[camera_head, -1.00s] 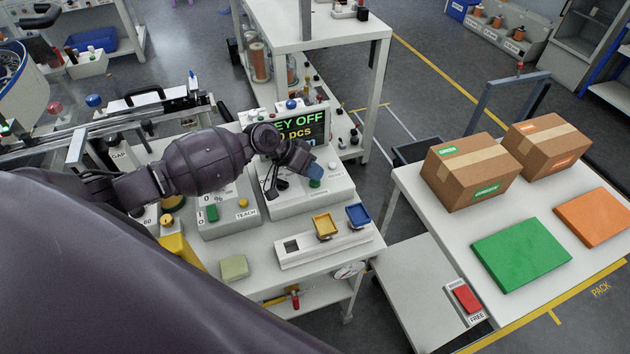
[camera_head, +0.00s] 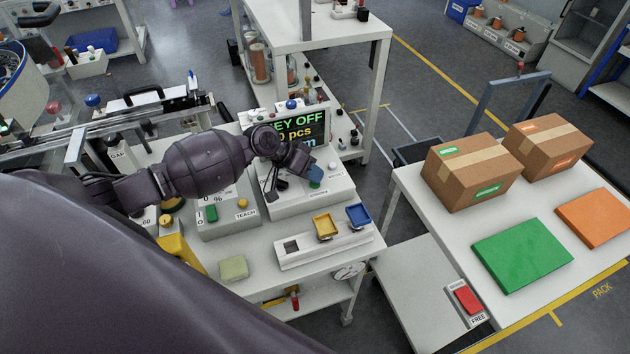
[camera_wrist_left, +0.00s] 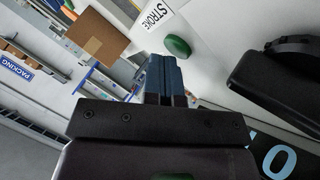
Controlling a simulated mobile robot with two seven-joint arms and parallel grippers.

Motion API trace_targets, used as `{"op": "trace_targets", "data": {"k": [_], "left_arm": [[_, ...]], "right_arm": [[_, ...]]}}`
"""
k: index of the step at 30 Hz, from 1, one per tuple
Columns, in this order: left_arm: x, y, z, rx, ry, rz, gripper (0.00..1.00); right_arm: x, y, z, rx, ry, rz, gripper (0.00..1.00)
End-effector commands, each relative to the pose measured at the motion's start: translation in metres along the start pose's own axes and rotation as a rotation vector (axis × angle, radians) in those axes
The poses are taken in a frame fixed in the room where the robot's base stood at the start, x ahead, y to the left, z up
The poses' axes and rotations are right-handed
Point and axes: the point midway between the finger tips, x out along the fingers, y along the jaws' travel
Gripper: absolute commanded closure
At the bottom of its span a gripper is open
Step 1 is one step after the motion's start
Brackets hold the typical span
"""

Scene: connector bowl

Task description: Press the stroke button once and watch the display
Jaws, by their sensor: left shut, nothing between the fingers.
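The stroke button is a green oval button (camera_wrist_left: 178,45) on a pale panel beside a "STROKE" label (camera_wrist_left: 152,14) in the left wrist view. In the head view the green button (camera_head: 315,184) shows just below my left gripper (camera_head: 316,174). The gripper's blue fingers (camera_wrist_left: 164,66) are shut and empty, with their tips close to the button. I cannot tell whether they touch it. Part of a dark screen with blue characters (camera_wrist_left: 283,157) shows in the wrist view. My right gripper is not in view.
A panel with a TEACH label (camera_head: 246,214) and a green switch stands left of the button's housing. Boxes stand on the right table (camera_head: 420,205).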

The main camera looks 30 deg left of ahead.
Motion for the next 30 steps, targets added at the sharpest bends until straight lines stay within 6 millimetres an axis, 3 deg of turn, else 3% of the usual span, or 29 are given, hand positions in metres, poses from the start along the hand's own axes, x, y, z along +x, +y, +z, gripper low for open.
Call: {"op": "trace_targets", "data": {"k": [30], "left_arm": [[-0.015, 0.011, -0.011, 0.0, 0.0, 0.0, 1.0]], "right_arm": [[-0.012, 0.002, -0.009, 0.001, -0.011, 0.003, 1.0]]}}
